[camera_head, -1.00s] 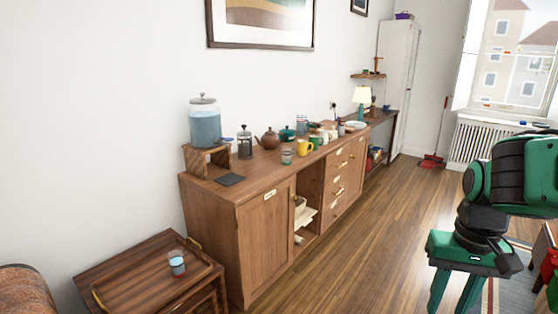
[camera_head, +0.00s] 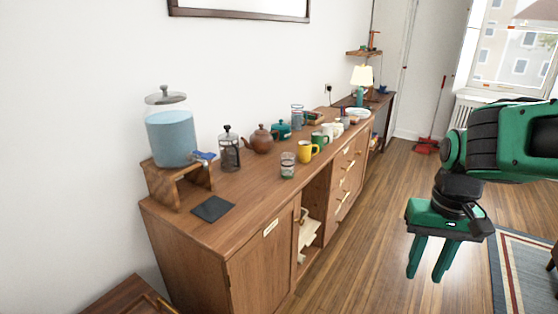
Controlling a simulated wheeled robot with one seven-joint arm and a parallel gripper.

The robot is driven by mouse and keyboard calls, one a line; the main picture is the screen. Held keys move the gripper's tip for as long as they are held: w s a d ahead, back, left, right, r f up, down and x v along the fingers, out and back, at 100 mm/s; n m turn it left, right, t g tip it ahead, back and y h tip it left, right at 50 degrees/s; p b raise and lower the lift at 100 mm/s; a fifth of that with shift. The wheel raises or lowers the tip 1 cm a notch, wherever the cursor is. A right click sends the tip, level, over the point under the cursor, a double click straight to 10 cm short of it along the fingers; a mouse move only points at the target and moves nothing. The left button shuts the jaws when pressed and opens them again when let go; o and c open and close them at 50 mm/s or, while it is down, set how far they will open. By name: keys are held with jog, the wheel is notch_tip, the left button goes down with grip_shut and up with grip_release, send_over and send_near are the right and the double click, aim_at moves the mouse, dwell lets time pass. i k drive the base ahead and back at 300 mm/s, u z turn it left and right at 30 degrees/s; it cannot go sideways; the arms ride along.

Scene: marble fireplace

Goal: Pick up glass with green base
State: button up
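A small clear glass with a greenish base (camera_head: 288,166) stands upright on the wooden sideboard (camera_head: 240,206), just left of a yellow mug (camera_head: 306,151). My gripper (camera_head: 425,278) hangs at the right, its green fingers pointing down. The fingers are apart with nothing between them. The gripper is well right of the glass and shows over the floor in front of the sideboard.
A large water dispenser (camera_head: 172,138), a French press (camera_head: 229,152), a brown teapot (camera_head: 261,140) and a green mug (camera_head: 319,140) stand near the glass. A taller glass (camera_head: 297,117) is behind. The floor (camera_head: 370,220) before the sideboard is clear.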

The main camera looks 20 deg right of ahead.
aim_at(287, 166)
jog(key=u, duration=0.05)
jog(key=i, duration=1)
jog(key=z, duration=1.55)
